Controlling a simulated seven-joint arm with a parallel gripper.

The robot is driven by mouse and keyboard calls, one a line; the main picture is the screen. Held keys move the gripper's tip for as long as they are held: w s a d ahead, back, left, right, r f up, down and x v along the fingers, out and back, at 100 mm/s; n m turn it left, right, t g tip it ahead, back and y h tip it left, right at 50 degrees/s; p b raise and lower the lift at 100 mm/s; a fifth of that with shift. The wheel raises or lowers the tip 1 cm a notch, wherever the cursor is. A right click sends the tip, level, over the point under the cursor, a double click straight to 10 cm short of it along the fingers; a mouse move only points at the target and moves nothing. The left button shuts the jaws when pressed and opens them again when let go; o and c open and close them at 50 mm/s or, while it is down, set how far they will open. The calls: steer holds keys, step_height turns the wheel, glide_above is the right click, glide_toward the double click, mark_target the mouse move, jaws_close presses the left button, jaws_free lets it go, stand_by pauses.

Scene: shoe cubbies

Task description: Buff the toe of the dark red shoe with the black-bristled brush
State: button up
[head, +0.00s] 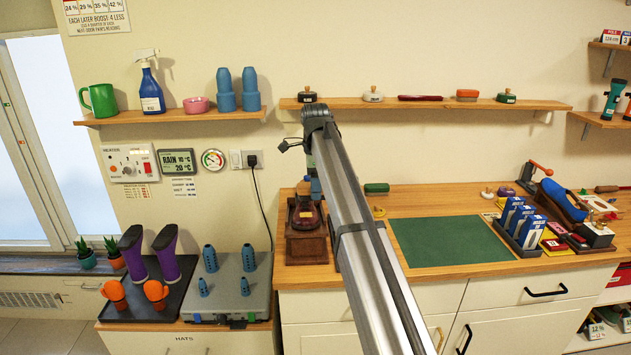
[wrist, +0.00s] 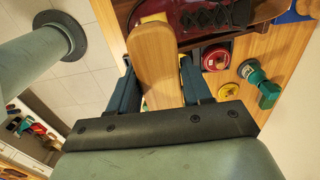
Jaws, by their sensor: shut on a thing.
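The dark red shoe (head: 306,217) sits on a brown wooden stand (head: 306,248) at the left end of the counter. In the wrist view the shoe (wrist: 187,14) shows its black laces at the top edge. My gripper (wrist: 158,76) is shut on a light wooden brush (wrist: 154,50), with one dark blue finger on each side. The brush overlaps the shoe's left part in this view; I cannot tell if they touch. Its bristles are hidden, so their colour does not show. In the head view my arm covers most of the gripper and the brush.
A red tin (wrist: 215,57), a yellow tin (wrist: 231,90) and a green-topped item (wrist: 263,86) stand beside the shoe. A green mat (head: 450,241) lies bare right of my arm. Blue boxes (head: 517,218) stand farther right. A wall shelf (head: 440,104) runs above.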

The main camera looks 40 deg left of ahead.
step_height(320, 180, down, 6)
steer(key=shift+r, duration=0.1)
steer(key=shift+s+a, duration=0.25)
steer(key=shift+a, duration=0.05)
steer(key=shift+c, duration=0.9)
steer(key=shift+s+a, duration=1.55)
steer(key=shift+s, duration=0.15)
steer(key=shift+w+d, duration=1.9)
steer(key=shift+w, duration=0.1)
steer(key=shift+s+a, duration=1.9)
steer(key=shift+s, duration=0.1)
steer(key=shift+w+d, duration=1.95)
steer(key=shift+w, duration=0.05)
steer(key=s+a, duration=0.4)
steer(key=shift+w+d, duration=2)
steer(key=shift+w, duration=0.05)
steer(key=s+a, duration=0.4)
steer(key=shift+s, duration=0.1)
steer(key=shift+w+d, duration=2)
steer(key=shift+w, duration=0.1)
steer(key=shift+s+a+r, duration=0.1)
steer(key=shift+r, duration=3.85)
